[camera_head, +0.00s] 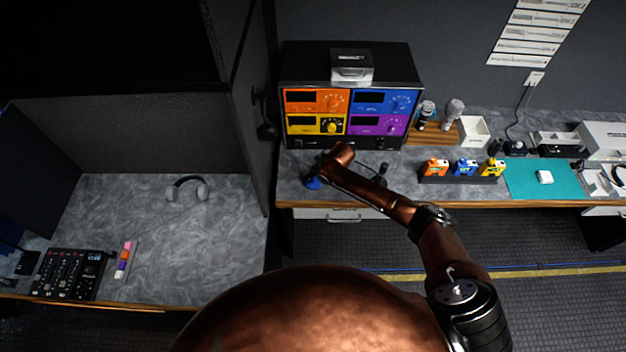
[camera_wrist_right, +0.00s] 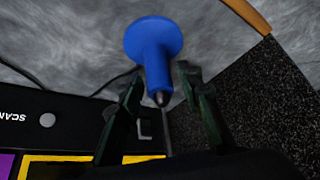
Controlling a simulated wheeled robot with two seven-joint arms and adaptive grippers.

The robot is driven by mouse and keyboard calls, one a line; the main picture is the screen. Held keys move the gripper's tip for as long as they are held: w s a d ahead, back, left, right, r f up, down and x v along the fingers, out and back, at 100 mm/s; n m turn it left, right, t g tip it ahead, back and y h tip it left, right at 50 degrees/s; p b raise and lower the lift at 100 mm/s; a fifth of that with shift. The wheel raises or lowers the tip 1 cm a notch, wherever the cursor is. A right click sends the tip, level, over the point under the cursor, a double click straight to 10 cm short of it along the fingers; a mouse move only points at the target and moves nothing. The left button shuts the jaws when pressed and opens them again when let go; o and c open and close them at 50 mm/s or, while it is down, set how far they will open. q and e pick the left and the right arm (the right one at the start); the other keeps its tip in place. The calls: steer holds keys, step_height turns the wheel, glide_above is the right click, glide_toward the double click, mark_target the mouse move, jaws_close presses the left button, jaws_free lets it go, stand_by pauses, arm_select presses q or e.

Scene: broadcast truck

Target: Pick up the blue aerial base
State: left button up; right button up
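The blue aerial base (camera_head: 313,183) stands on the grey counter, just in front of the coloured rack unit, partly hidden by my right gripper (camera_head: 320,168). In the right wrist view the blue aerial base (camera_wrist_right: 154,42) shows a round flange and a narrower stem with a dark tip pointing toward the camera. The dark fingers of my right gripper (camera_wrist_right: 161,82) stand on either side of the stem, with small gaps visible. The gripper looks open and not closed on it. My left gripper is not in view.
The rack unit (camera_head: 348,100) with orange, blue, yellow and purple panels stands behind. A dark partition (camera_head: 246,110) is close on the left. Several small coloured packs stand in a black holder (camera_head: 460,180) to the right. The counter's wooden front edge (camera_head: 300,203) is near.

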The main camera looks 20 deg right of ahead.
jaws_close()
steer(key=shift+r, duration=0.1)
stand_by(0.5)
